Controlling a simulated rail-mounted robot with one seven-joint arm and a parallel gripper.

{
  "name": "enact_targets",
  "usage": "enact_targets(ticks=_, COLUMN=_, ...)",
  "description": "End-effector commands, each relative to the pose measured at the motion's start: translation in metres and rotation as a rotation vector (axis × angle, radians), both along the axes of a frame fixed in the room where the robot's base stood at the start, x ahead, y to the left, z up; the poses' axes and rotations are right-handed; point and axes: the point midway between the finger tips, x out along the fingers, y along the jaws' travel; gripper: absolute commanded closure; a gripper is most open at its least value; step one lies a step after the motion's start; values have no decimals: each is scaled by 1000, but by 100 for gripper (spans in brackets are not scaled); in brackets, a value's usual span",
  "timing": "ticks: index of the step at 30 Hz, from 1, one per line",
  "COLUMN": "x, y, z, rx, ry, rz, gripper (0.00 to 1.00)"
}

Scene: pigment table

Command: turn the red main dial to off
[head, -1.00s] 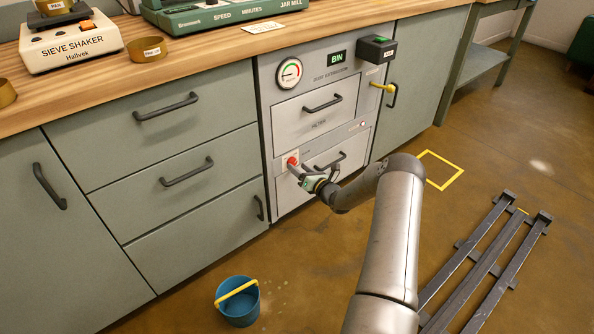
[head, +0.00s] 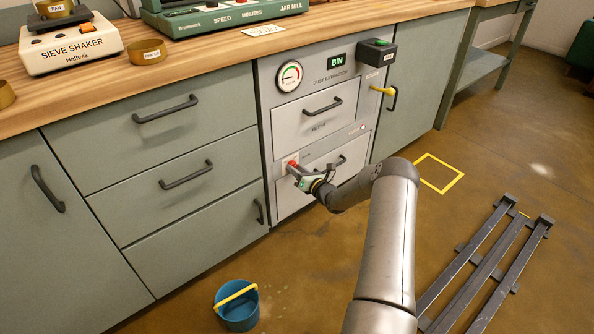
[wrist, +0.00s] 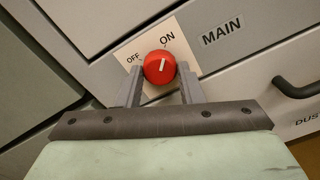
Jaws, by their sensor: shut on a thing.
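The red main dial (wrist: 159,67) sits on a pale plate marked OFF and ON, beside the word MAIN. Its white line points up in the wrist view, about toward ON rather than OFF. My gripper (wrist: 160,84) is shut on the dial, with one grey finger on each side of it. In the head view my gripper (head: 299,173) reaches the lower left of the dust extractor's front, and a little of the red dial (head: 292,164) shows past the fingers.
The dust extractor (head: 345,123) has a gauge (head: 289,76), a BIN display, drawer handles and a yellow lever (head: 383,90). A dark drawer handle (wrist: 297,87) is to the dial's right. A blue bucket (head: 239,316) stands on the floor. Dark rails (head: 490,262) lie at right.

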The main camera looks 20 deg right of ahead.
Motion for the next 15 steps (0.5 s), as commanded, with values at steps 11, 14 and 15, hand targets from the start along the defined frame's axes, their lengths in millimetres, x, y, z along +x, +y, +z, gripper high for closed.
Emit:
enact_targets(ticks=11, x=0, y=0, z=-1, rx=-219, ry=-57, rz=2, gripper=89)
enact_targets(ticks=14, x=0, y=0, z=-1, rx=-310, ry=-81, rz=2, gripper=89)
enact_targets(ticks=15, x=0, y=0, z=-1, rx=-346, ry=-90, rz=2, gripper=89)
